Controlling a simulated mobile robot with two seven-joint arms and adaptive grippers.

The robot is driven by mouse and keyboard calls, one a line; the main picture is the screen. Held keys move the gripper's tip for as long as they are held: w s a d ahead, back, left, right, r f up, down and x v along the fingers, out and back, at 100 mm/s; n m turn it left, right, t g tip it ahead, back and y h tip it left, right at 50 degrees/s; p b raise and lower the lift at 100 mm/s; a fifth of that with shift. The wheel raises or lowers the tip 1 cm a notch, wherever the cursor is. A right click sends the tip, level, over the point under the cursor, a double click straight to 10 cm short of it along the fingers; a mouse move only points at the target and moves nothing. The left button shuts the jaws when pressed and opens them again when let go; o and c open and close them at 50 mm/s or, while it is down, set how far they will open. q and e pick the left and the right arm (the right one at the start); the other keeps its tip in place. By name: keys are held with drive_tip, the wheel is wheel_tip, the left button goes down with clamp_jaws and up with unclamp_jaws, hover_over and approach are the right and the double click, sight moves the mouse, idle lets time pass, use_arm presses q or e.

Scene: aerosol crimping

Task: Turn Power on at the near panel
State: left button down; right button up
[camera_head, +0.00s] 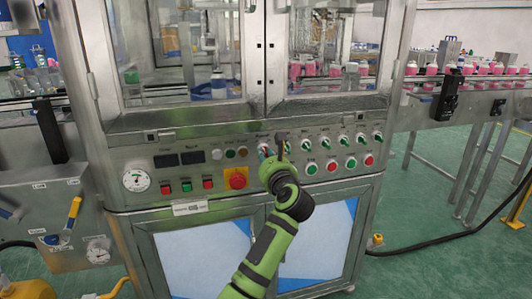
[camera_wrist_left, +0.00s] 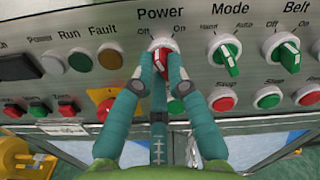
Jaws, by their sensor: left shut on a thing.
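The near panel (camera_head: 330,148) is a grey metal face with knobs, buttons and lamps. The Power knob (camera_wrist_left: 161,46) is red with a light collar, under the label Power, with Off on its left and On on its right. My left gripper (camera_wrist_left: 161,66) has its two fingers closed on either side of this knob. The fingers hide part of the knob, so I cannot tell clearly which way it points. In the head view my left gripper (camera_head: 270,154) is against the panel, hiding most of the Power knob. My right gripper is not in view.
A green Mode knob (camera_wrist_left: 225,53) and Belt knob (camera_wrist_left: 287,53) sit to the right. The red emergency button on yellow (camera_head: 237,178) is left of my gripper. Power, Run and Fault lamps (camera_wrist_left: 81,62) are on the left. A conveyor (camera_head: 470,95) stands at the right.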

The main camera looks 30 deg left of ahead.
use_arm(q)
drive_tip(key=m+p, duration=0.2)
drive_tip(key=p, duration=0.1)
drive_tip(key=shift+r, duration=0.25)
drive_tip(key=shift+m+p, duration=1)
drive_tip(key=shift+p, duration=0.1)
drive_tip(key=shift+m+p, duration=0.5)
drive_tip(key=shift+p, duration=0.1)
drive_tip(key=m+p, duration=0.5)
drive_tip(key=p, duration=0.1)
drive_tip(key=shift+f+m, duration=0.2)
drive_tip(key=shift+m, duration=0.2)
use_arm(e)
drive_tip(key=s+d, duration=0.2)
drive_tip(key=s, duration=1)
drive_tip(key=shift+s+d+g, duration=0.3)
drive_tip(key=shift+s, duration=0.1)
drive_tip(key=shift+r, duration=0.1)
use_arm(q)
drive_tip(key=c, duration=1.2)
unclamp_jaws()
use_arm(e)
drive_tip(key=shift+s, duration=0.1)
use_arm(q)
drive_tip(key=shift+r, duration=0.1)
drive_tip(key=v, duration=0.7)
drive_tip(key=shift+s+d, duration=0.15)
drive_tip(key=shift+d, duration=0.1)
